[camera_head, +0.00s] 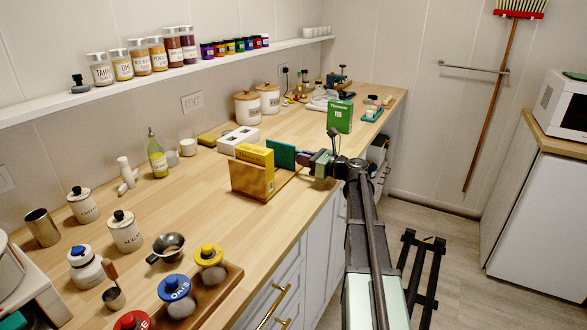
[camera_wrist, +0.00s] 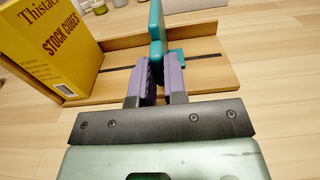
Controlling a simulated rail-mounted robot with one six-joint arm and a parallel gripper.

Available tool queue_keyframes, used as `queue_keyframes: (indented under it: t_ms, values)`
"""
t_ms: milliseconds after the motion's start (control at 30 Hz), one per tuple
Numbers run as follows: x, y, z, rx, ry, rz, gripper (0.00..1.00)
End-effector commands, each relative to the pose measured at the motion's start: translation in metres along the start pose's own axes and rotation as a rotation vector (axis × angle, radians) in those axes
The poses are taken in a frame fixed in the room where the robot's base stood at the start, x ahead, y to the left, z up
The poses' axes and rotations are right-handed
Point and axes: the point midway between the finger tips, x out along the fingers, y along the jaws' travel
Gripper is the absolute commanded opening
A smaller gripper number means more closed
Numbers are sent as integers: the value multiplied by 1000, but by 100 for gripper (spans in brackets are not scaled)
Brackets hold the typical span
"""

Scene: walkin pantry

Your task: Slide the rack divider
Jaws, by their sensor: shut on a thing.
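The rack is a wooden tray with a dark slot along its base (camera_wrist: 205,73), standing near the counter's front edge; its wooden end (camera_head: 252,181) shows in the head view. The teal divider (camera_head: 281,154) stands upright on it, and in the wrist view its upright plate (camera_wrist: 156,30) rises from the slot. A yellow stock cubes box (camera_head: 256,157) stands at the rack's left end; it also shows in the wrist view (camera_wrist: 50,45). My gripper (camera_wrist: 160,75) has its purple fingers shut on the divider; they hide its lower part. In the head view my gripper (camera_head: 305,160) reaches in from the right.
A green box (camera_head: 339,116) stands behind my gripper. A white block-like holder (camera_head: 238,140) is behind the rack. Bare counter (camera_head: 195,205) lies left of the rack. Jars with red, blue and yellow lids (camera_head: 175,288) stand at the front left.

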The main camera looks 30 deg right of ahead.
Motion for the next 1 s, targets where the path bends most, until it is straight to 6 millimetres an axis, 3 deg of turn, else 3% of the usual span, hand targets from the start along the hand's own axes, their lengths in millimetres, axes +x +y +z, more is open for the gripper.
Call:
queue_keyframes:
  t_ms: [33, 100, 300, 767, 800, 933, 1000]
  values:
    - [1, -17, 0, 0, -1, -2, 0]
    - [1, -31, 0, 0, -1, -1, 0]
    - [0, -56, 0, 0, -1, -1, 0]
    - [0, -62, 0, 0, -1, 0, 0]
    - [0, -62, 0, 0, -1, 0, 19]
    - [0, -62, 0, 0, 0, 0, 38]
    - [0, -62, 0, 0, 0, 0, 38]
